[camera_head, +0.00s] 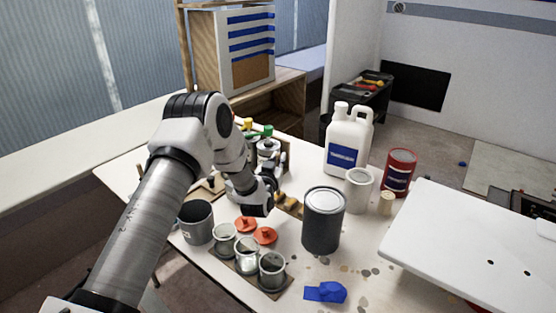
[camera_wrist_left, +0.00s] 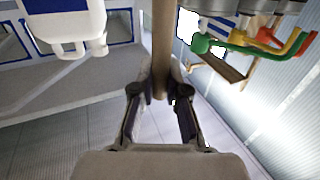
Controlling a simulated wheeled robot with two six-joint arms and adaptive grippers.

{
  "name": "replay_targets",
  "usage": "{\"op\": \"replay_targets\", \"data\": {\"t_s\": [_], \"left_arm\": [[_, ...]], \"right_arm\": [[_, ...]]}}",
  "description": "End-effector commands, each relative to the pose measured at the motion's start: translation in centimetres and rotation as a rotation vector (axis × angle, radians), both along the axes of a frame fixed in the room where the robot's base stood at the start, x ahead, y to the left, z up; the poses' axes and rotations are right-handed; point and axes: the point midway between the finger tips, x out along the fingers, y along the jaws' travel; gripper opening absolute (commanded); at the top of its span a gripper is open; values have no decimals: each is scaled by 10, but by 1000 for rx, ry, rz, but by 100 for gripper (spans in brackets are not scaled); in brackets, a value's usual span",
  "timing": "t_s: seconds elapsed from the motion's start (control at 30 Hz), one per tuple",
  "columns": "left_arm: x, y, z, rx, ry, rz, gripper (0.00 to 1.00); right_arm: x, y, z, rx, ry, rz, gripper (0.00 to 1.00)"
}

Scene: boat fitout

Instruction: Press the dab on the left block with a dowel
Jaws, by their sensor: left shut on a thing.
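My left gripper (camera_wrist_left: 160,95) is shut on a wooden dowel (camera_wrist_left: 162,45), which stands between its two fingers in the left wrist view. In the head view my left wrist hangs low over the middle of the table, and its fingers and the dowel are mostly hidden there. Small tan blocks (camera_head: 290,203) sit on a wooden strip just right of my left wrist, partly covered by it. I cannot make out a dab on any block, nor whether the dowel touches one. My right gripper is not in view.
A dark grey can (camera_head: 322,222) stands close right of the blocks. Metal cups (camera_head: 247,248), orange lids (camera_head: 265,235) and a grey pot (camera_head: 195,222) are in front. A white jug (camera_head: 347,140), white cup (camera_head: 358,190) and red can (camera_head: 399,172) stand behind. A blue cloth (camera_head: 326,292) lies at front.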

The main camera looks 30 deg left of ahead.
Motion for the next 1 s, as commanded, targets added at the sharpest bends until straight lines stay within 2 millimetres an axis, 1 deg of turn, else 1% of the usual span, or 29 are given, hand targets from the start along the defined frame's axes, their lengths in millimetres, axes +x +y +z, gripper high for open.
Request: {"op": "replay_targets", "data": {"t_s": [0.17,0.27,0.8,0.9,1.0], "left_arm": [[-1,0,-1,-1,4,0,0],[-1,0,4,-1,4,0,0],[0,0,58,0,1,0,0],[0,0,67,0,1,0,0],[0,0,70,-1,2,0,0]], "right_arm": [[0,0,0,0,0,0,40],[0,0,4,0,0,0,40],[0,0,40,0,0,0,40],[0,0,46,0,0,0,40],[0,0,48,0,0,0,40]]}}
